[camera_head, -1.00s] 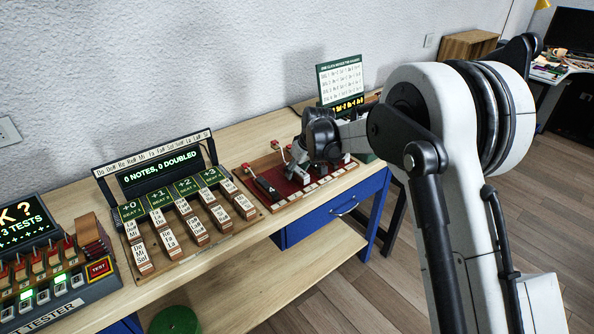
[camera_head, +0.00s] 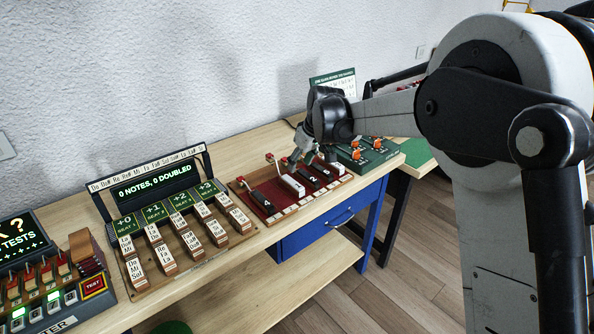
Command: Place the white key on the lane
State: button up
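The white key (camera_head: 293,186) lies on the dark red bed of the key board (camera_head: 277,189), between two black keys. One black key (camera_head: 262,201) is to its left, and another black key (camera_head: 310,178) is to its right. My gripper (camera_head: 310,162) is over the back part of the board, just behind and above the white key. Its two fingers look spread apart, with nothing clearly between them. The fingers and wrist hide part of the board's back right. Whether a finger touches the white key cannot be told.
A chord rack (camera_head: 155,280) with several labelled wooden blocks stands left of the board, under a display (camera_head: 155,183) reading "0 notes, 0 doubled". A green unit (camera_head: 372,156) with orange parts is to the right. A tester (camera_head: 60,300) stands at far left.

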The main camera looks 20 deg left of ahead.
jog(key=shift+s+d+r, duration=0.1)
jog(key=shift+d+r, duration=0.05)
jog(key=shift+r, duration=0.3)
jog(key=s+d+r+m+t, duration=0.15)
jog(key=s+d+r, duration=0.25)
jog(key=d, duration=0.4)
jog(key=s+d+r+m+h, duration=0.1)
jog(key=s+d+r+m, duration=0.1)
jog(key=s+d+r, duration=0.45)
jog(key=s+d+r+m+t, duration=0.1)
jog(key=s+d+r+m, duration=0.15)
jog(key=d, duration=0.75)
jog(key=s+d+f+m+t+h, duration=0.1)
jog(key=s+d+f+m, duration=0.1)
jog(key=s+d, duration=0.7)
jog(key=s+d+f+m+t+h, duration=0.1)
jog(key=s+d+f+m, duration=0.2)
jog(key=s+d, duration=0.6)
jog(key=s, duration=0.5)
jog(key=shift+h, duration=0.3)
